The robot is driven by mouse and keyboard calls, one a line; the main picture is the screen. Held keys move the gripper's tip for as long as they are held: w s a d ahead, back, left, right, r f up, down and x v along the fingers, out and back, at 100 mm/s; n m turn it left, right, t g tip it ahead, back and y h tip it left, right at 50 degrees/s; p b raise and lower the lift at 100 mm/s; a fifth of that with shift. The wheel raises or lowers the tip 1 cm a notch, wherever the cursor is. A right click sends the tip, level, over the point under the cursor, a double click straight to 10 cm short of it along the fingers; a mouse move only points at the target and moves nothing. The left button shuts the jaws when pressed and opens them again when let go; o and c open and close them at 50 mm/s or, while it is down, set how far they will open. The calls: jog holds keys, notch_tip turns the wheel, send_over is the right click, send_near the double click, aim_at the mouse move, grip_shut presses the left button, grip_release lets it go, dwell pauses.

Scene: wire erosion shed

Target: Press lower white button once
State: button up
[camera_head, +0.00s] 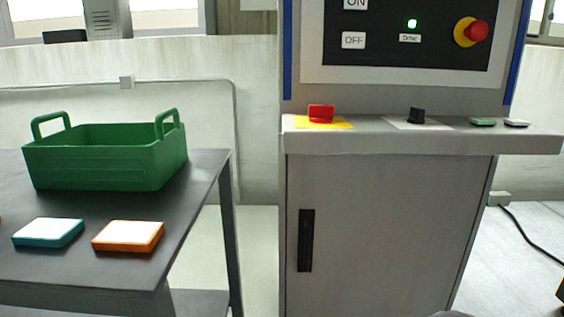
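A grey machine cabinet (390,220) stands at the middle right with a black upright panel (385,38) at its top. On the left of that panel are two white rectangular buttons, one above the other. The upper white button (355,3) reads ON and is partly cut off by the frame's top edge. The lower white button (353,40) reads OFF and is fully visible, with nothing in front of it. My gripper is not in view.
The panel also has a green lamp (412,23) and a red mushroom knob (476,31). The protruding ledge (375,137) carries a red switch (320,113), black knob (416,115), green button (482,122) and white button (516,123). A dark table (205,180) holds a green crate (105,170).

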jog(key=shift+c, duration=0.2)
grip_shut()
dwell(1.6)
